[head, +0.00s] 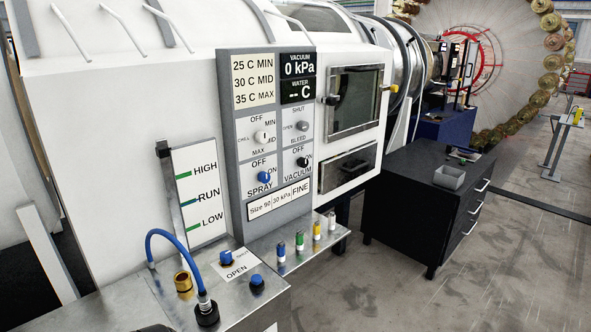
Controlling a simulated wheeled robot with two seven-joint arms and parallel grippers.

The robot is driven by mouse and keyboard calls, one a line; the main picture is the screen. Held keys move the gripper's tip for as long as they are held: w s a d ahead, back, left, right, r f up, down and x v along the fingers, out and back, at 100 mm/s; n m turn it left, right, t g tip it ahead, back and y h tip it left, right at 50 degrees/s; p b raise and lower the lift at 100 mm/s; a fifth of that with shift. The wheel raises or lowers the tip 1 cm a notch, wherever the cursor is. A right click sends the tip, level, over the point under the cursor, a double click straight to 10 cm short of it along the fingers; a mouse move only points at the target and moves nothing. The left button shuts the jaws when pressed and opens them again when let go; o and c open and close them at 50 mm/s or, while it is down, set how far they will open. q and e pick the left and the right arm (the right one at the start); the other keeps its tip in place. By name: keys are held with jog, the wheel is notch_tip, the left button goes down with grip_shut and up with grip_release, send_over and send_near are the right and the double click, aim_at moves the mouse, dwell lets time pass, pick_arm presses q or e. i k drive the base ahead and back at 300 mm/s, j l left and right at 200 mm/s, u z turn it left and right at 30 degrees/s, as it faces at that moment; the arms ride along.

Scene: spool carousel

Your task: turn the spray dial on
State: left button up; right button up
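The spray dial (264,178) is a small blue knob on the grey control panel (234,150) in the head view. OFF is printed above it, ON to its right and SPRAY below it. It is too small to tell which way its pointer is set. Neither of my grippers shows in the head view, and nothing touches the dial.
A black vacuum dial (303,162) sits right of the spray dial, with a white dial (262,136) above it. Below, a metal bench (130,297) carries a blue hose (172,233) and blue knobs. A black cabinet (415,200) stands at right; open floor lies beyond.

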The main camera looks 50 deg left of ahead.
aim_at(263, 177)
jog(key=i+l+u, duration=0.1)
jog(key=i+u, duration=0.25)
jog(key=i, duration=0.2)
jog(key=i+l+u, duration=0.35)
jog(key=i, duration=0.2)
jog(key=i+l+u, duration=0.35)
jog(key=i, duration=0.15)
